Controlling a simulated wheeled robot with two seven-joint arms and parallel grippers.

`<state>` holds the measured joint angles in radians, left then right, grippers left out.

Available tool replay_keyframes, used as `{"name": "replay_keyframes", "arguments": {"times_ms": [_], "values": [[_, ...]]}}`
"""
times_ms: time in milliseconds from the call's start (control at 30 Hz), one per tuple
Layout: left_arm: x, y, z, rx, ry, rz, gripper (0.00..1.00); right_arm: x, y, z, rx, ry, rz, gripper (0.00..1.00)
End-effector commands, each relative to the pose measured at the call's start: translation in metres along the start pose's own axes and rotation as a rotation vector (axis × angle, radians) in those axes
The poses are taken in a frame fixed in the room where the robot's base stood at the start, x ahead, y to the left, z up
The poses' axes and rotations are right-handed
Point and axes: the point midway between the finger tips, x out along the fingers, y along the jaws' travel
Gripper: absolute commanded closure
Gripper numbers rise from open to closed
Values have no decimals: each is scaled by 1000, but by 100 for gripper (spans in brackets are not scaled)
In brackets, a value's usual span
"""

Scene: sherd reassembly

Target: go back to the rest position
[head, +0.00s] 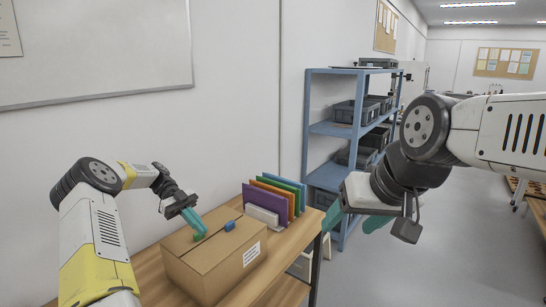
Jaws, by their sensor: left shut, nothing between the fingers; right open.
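My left gripper (200,228) is shut, with nothing between its teal fingers. It points down over the top of a closed cardboard box (211,276) on the wooden table. Its fingertips are close to a small green piece (198,237) on the box top; I cannot tell whether they touch. A small blue piece (229,226) lies on the box to the right of them. My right gripper (354,220) is open and empty, held out in the air beyond the table's right side. Its wrist partly hides its teal fingers. No sherds are recognisable in this view.
Upright coloured folders (272,200) stand on the table (283,262) behind the box. A blue shelf unit (334,129) with grey bins stands behind my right gripper. A whiteboard (90,50) hangs on the left wall. Grey floor (440,270) is clear at the right.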

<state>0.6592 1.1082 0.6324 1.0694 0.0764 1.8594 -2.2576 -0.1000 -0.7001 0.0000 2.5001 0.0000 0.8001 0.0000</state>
Motion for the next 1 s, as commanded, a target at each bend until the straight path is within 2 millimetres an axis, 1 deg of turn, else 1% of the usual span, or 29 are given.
{"name": "replay_keyframes", "arguments": {"times_ms": [33,367,567,667,767,867,900,1000], "values": [[0,-2,-5,-14,-16,6,100,0,0,0,0,0,0,35],[4,-9,-32,-142,-119,28,100,0,0,0,0,0,0,35],[9,-12,-59,-273,-230,28,100,0,0,0,0,0,0,35],[12,-14,-76,-359,-303,16,100,0,0,0,0,0,0,35],[18,-12,-99,-464,-394,-14,100,0,0,0,0,0,0,35],[24,-8,-127,-598,-508,-80,100,0,0,0,0,0,0,35],[27,-4,-138,-657,-554,-118,100,0,0,0,0,0,0,35],[35,7,-165,-798,-652,-235,100,0,0,0,0,0,0,35]]}}
